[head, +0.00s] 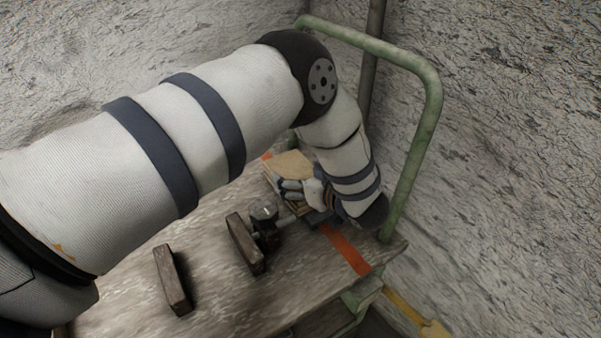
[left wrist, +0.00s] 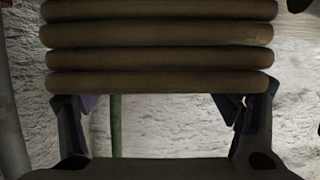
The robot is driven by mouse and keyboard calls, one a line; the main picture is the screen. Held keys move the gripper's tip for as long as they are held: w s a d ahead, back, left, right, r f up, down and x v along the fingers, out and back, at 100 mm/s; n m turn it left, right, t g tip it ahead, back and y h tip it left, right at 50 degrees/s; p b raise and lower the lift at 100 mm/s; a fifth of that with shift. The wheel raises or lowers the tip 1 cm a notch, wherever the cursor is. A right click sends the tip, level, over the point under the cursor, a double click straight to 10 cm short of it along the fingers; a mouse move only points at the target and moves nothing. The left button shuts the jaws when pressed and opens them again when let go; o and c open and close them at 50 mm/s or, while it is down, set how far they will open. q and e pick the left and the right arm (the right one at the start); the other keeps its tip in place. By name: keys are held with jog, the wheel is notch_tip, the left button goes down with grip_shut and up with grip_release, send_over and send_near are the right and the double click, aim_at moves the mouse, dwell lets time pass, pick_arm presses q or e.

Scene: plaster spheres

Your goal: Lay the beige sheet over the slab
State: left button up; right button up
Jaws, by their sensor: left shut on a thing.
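The beige sheet (head: 290,164) lies folded in layers near the far right of the cart top, with my arm partly in front. My left gripper (head: 292,191) reaches back to it from the right and is shut on it. In the left wrist view the dark, rounded folds of the sheet (left wrist: 160,56) fill the top, and the fingers (left wrist: 160,110) stand at either side, their tips partly hidden by the folds. I cannot make out the slab apart from the cart top. My right gripper is not in view.
The worn wooden cart top (head: 225,305) has an orange stripe (head: 346,250) and a green rail (head: 427,120) at its right end. Two dark brown blocks (head: 173,280) (head: 247,243) stand on it. Rough plaster walls (head: 520,150) close off the back and right. My arm covers the left part.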

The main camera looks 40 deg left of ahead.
pick_arm(q)
jog(key=shift+f, duration=0.1)
jog(key=o, duration=1.3)
jog(key=shift+r+p, duration=1)
jog(key=shift+r, duration=1.15)
jog(key=shift+f, duration=0.15)
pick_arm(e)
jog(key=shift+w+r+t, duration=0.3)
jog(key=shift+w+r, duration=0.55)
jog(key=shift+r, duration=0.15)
